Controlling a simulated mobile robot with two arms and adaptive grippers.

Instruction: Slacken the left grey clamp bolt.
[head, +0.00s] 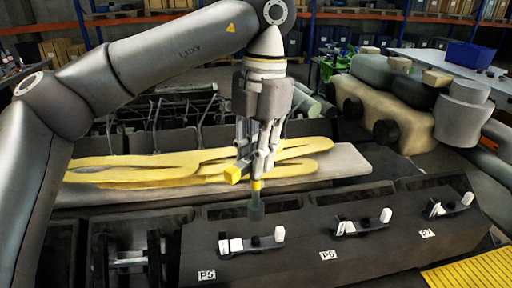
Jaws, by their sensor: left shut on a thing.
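My left gripper (257,160) points down from the arm at the upper left. It is shut on a socket tool (256,208) with a yellow collar and a dark lower end. The tool hangs upright over the dark engine block (300,245), above and apart from the clamp (254,241) at the label P5 (206,275). This clamp is a dark bar with white blocks and dark grey pieces. Similar clamps sit at the middle label (345,229) and the right one (452,207). Which piece is the left grey clamp bolt, I cannot tell. My right gripper is out of view.
A long yellow bundle (120,172) lies on a pale board (345,161) behind the block. A cream and grey machine part (385,107) stands at the back right. A yellow ribbed mat (475,275) is at the lower right. A blue bin (468,55) stands farther back.

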